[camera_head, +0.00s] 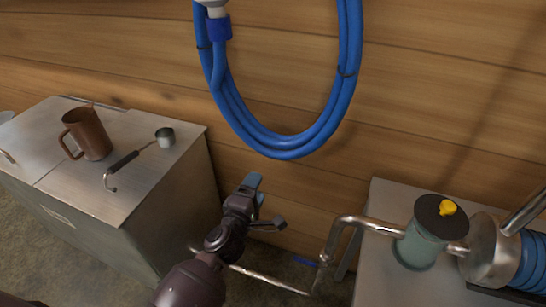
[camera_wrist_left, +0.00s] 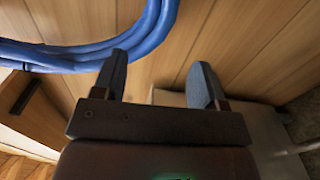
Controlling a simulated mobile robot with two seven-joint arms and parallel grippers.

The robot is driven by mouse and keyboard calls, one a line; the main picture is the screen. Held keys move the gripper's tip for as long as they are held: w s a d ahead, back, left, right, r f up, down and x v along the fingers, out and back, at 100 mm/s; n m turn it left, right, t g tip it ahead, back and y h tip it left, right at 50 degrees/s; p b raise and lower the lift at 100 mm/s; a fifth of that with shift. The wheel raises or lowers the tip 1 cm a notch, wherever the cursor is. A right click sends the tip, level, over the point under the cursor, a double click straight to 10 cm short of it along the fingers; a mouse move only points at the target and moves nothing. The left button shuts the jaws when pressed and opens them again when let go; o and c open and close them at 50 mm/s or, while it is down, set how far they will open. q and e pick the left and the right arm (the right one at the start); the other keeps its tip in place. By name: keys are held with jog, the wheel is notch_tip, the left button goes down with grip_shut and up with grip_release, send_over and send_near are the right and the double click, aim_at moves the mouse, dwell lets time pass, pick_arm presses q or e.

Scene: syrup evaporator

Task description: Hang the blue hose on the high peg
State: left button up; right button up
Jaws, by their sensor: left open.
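The blue hose (camera_head: 285,144) hangs in a coiled loop against the wooden wall at the top of the head view. Its upper part and whatever holds it up are out of the picture. Dark ties band the coil, and a blue collar with a pale fitting shows at its upper left. My left gripper (camera_head: 268,203) is below the loop, apart from it, open and empty. In the left wrist view the hose (camera_wrist_left: 75,58) crosses the upper left, beyond the open fingers (camera_wrist_left: 165,85). The high peg cannot be made out. My right gripper is not in view.
A metal cabinet (camera_head: 165,215) at left carries a brown mug (camera_head: 92,135) and a small ladle (camera_head: 130,158).

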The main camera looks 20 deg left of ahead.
aim_at(278, 148)
pick_arm(q)
jog(key=w+b, duration=0.1)
jog(key=w, duration=0.9)
jog(key=w+b, duration=0.1)
jog(key=w, duration=0.4)
jog(key=shift+w+d+f+b, duration=0.1)
jog(key=shift+d+b, duration=0.15)
jog(key=shift+b, duration=0.1)
jog(key=shift+w, duration=0.8)
